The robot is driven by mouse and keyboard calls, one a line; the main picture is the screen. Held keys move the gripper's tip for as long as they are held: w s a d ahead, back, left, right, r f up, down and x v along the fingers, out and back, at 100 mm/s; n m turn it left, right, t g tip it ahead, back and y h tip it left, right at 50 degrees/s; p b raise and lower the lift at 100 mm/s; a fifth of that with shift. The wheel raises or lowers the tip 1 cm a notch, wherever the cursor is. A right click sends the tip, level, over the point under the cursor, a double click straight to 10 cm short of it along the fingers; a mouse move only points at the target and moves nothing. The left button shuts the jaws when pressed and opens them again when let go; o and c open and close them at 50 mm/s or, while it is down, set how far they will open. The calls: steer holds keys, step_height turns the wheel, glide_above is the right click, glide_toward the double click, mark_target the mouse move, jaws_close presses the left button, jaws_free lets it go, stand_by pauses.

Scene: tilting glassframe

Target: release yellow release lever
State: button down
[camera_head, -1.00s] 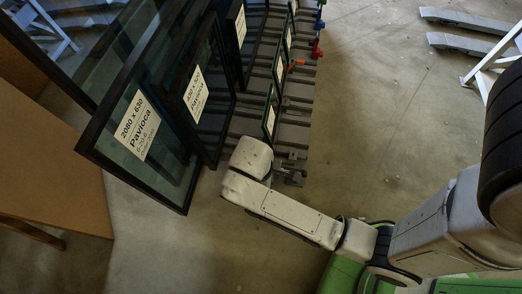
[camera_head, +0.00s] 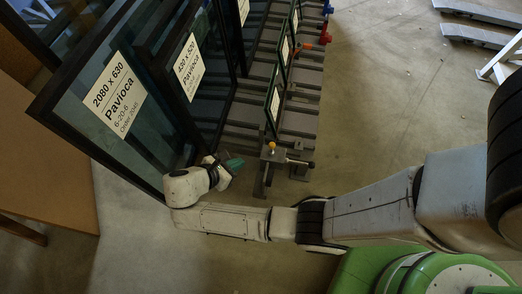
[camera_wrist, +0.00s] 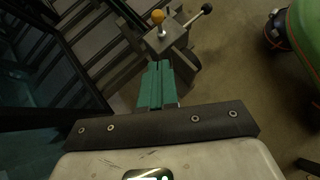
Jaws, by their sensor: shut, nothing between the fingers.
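The yellow release lever (camera_head: 271,145) is a short grey stem with a yellow ball knob. It stands on a grey metal bracket at the near end of the slatted rack. It also shows at the top of the wrist view (camera_wrist: 158,16). My gripper (camera_head: 234,163) has green fingers, shut and empty. In the head view it is a little left of the lever and slightly below it, apart from it. In the wrist view my gripper (camera_wrist: 157,68) points up toward the lever, with a gap between fingertips and knob.
A black-knobbed handle (camera_head: 311,165) sticks out right of the same bracket. Red (camera_head: 325,36) and blue (camera_head: 327,8) levers are farther along the rack.

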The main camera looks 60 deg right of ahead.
steer(key=b, duration=0.3)
glide_toward(272, 148)
step_height(272, 148, down, 4)
steer(key=shift+s+d+f+b, duration=0.15)
steer(key=shift+d+b, duration=0.1)
steer(key=shift+d, duration=0.9)
steer(key=shift+d+f+b, duration=0.15)
steer(key=shift+d+b, duration=0.05)
steer(key=shift+d, duration=0.95)
steer(key=shift+r, duration=0.1)
steer(key=shift+s+d+t+p, duration=0.1)
steer(key=shift+s+t+p, duration=0.2)
steer(key=shift+p, duration=0.4)
